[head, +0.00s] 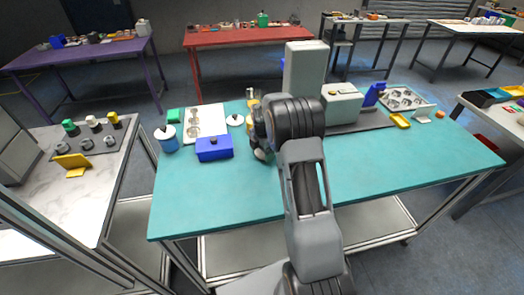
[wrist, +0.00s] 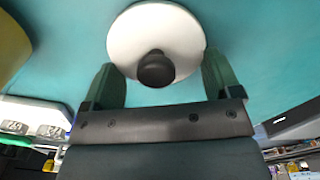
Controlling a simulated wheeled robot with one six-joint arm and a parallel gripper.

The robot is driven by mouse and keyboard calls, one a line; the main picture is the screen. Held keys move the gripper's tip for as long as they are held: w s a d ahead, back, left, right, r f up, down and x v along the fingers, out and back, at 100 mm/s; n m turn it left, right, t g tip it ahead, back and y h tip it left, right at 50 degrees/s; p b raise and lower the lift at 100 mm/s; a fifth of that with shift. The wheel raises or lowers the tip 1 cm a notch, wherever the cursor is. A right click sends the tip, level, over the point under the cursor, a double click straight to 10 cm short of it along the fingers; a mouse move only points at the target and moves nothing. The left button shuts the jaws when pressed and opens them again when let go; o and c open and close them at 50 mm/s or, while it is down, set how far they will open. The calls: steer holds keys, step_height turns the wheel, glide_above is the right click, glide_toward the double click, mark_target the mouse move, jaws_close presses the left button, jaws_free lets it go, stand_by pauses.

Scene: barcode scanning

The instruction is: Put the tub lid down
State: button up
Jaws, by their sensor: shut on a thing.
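The tub lid (wrist: 130,38) is a round white disc with a black knob. My gripper (wrist: 159,62) is shut on it, with one dark green finger at each side of the rim in the wrist view. In the head view a white lid (head: 235,121) with a dark knob shows just left of my gripper, low over the teal table (head: 230,205). I cannot tell whether it touches the table. A blue tub (head: 169,146) with a white top and a dark knob stands at the table's left. My arm hides part of the gripper in the head view.
A blue box (head: 214,153) with a dark knob and a white tray (head: 193,136) with round items stand left of my gripper. A grey-green machine (head: 342,104), yellow tray (head: 400,120) and metal tray (head: 425,106) stand at right. The table's front is clear.

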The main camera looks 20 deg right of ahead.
mark_target(262, 153)
steer(key=shift+f, duration=0.1)
steer(key=o, duration=0.7)
steer(key=shift+o, duration=0.2)
step_height(262, 153, up, 11)
steer(key=b, duration=0.1)
steer(key=s+a+r+m+t, duration=0.1)
steer(key=s+a+r+m, duration=0.35)
steer(key=s+r, duration=0.2)
steer(key=s+a+m+t, duration=0.1)
steer(key=s+a+m, duration=0.2)
steer(key=s+m, duration=0.5)
steer(key=s+a+m+t, duration=0.2)
steer(key=s+a+m, duration=0.1)
steer(key=s+m, duration=0.5)
steer(key=s, duration=0.3)
steer(key=shift+s+m, duration=0.35)
